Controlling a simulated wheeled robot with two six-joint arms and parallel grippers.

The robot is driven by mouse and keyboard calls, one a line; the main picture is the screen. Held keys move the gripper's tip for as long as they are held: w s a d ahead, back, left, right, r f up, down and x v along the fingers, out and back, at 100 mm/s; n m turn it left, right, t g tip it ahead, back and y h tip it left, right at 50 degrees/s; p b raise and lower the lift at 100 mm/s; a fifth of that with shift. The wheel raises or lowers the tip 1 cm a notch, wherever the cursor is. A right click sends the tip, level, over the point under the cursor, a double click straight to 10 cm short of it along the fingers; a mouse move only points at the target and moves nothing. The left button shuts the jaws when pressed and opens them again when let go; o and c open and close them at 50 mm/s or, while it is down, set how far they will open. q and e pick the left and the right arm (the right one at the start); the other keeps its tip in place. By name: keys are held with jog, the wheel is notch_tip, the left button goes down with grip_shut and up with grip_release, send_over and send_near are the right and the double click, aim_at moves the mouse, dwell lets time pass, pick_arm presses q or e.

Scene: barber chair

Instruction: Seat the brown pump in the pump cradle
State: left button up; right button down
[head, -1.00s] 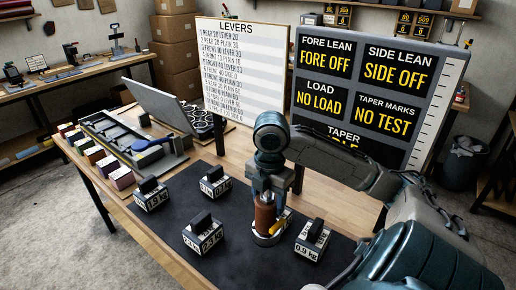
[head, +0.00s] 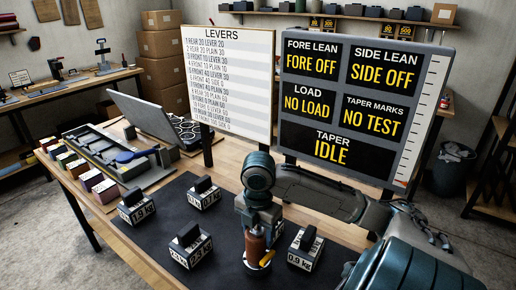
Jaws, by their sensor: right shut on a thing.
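My right gripper (head: 256,226) points down over the dark mat. It is shut on the brown pump (head: 255,246), an upright reddish-brown cylinder. A small yellow lever (head: 267,258) shows at the pump's lower right. A pale round base (head: 252,264) shows around the pump's foot; whether the pump sits fully in it cannot be told. My left gripper is out of view.
Several labelled weights stand on the mat (head: 222,225), one close to the right of the pump (head: 306,247). A status board (head: 365,105) and a LEVERS board (head: 228,80) stand behind.

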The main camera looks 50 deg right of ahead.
jog(key=c, duration=0.9)
grip_release()
jog(key=shift+f, duration=0.1)
jog(key=o, duration=0.4)
